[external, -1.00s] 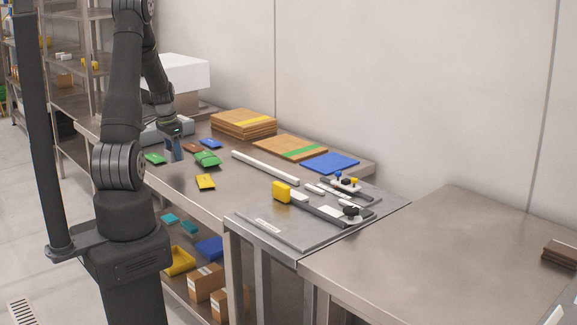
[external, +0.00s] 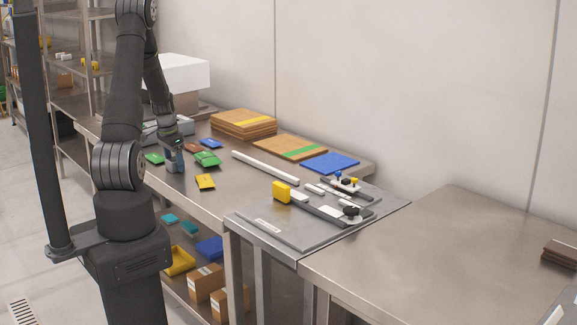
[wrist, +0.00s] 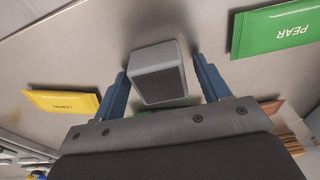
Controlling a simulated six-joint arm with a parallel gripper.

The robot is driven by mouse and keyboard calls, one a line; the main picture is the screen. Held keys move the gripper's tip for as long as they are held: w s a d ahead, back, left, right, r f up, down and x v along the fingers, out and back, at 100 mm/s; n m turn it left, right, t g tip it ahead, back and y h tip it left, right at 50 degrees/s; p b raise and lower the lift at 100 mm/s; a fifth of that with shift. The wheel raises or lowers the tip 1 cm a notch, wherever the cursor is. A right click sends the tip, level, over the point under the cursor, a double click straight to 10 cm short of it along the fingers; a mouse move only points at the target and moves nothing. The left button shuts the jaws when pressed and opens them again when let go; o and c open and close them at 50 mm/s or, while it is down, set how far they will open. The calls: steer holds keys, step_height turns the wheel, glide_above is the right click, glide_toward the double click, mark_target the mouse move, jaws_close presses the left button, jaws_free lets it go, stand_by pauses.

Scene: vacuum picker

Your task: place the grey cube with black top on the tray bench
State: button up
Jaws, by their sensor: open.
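In the wrist view the grey cube with a black top (wrist: 158,72) stands on the steel table, between the blue fingers of my gripper (wrist: 162,76). The fingers are open, with a visible gap on each side of the cube. In the external view my gripper (external: 174,160) is low over the far left part of the work table, among the colored packets. The cube cannot be made out there. A bare steel bench (external: 440,260) stands at the right. I cannot tell for certain that it is the tray bench.
A yellow packet (wrist: 62,101) and a green packet (wrist: 285,27) lie either side of the cube. Wooden boards (external: 243,122), a white bar (external: 265,167) and a fixture plate with a yellow block (external: 282,191) lie farther right. Brown slabs (external: 560,253) sit at the right edge.

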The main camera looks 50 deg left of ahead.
mark_target(170, 160)
step_height(170, 160, up, 12)
steer(key=s, duration=0.1)
steer(key=shift+s+r, duration=0.15)
steer(key=shift+s, duration=0.1)
stand_by(0.4)
steer(key=f, duration=0.4)
steer(key=w+f, duration=0.1)
steer(key=f, duration=0.7)
steer(key=shift+w, duration=0.25)
steer(key=shift+r, duration=1)
steer(key=shift+f, duration=0.1)
